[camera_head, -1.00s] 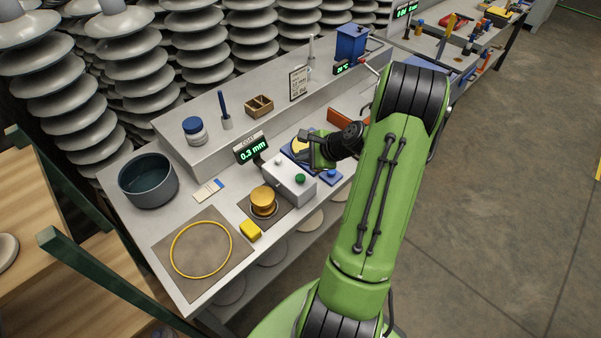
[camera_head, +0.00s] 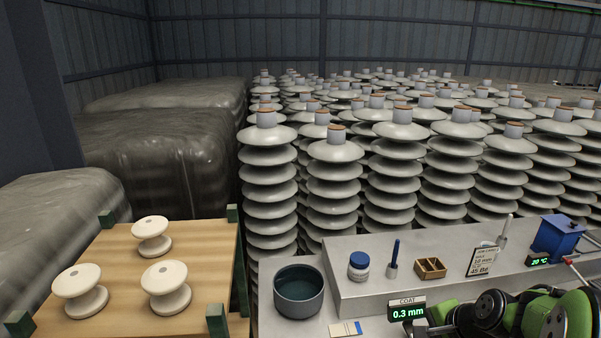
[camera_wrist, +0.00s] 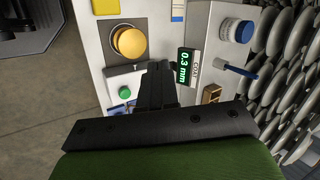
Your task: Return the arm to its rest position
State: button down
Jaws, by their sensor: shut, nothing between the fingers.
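My gripper (camera_wrist: 157,72) is shut and empty in the wrist view, its dark fingers together over the bench. The coating display (camera_wrist: 187,66) reading 0.3 mm is just right of the fingers there. The yellow-topped round piece (camera_wrist: 129,42) and a green button (camera_wrist: 125,91) are to their left. In the head view, my green arm shows only at the bottom right corner, folded low over the bench. The display also shows there (camera_head: 407,311), close to the arm's dark wrist parts. Most of the arm is below the picture.
A dark bowl (camera_head: 299,291), a blue-capped jar (camera_head: 359,265), a wooden box (camera_head: 430,267) and a blue device (camera_head: 556,236) stand on the bench. White spools (camera_head: 166,287) sit on a wooden pallet at left. Tall insulator stacks (camera_head: 334,180) crowd behind the bench.

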jog(key=s+a+r+n+h, duration=0.2)
jog(key=s+a+r+n, duration=0.65)
jog(key=a, duration=0.35)
jog(key=s+a+r+n, duration=0.1)
jog(key=s+a+n, duration=0.1)
jog(key=s+n, duration=0.4)
jog(key=s, duration=0.4)
jog(key=shift+s+a+r+n, duration=0.15)
jog(key=shift+s+r+n, duration=0.15)
jog(key=shift+n, duration=0.05)
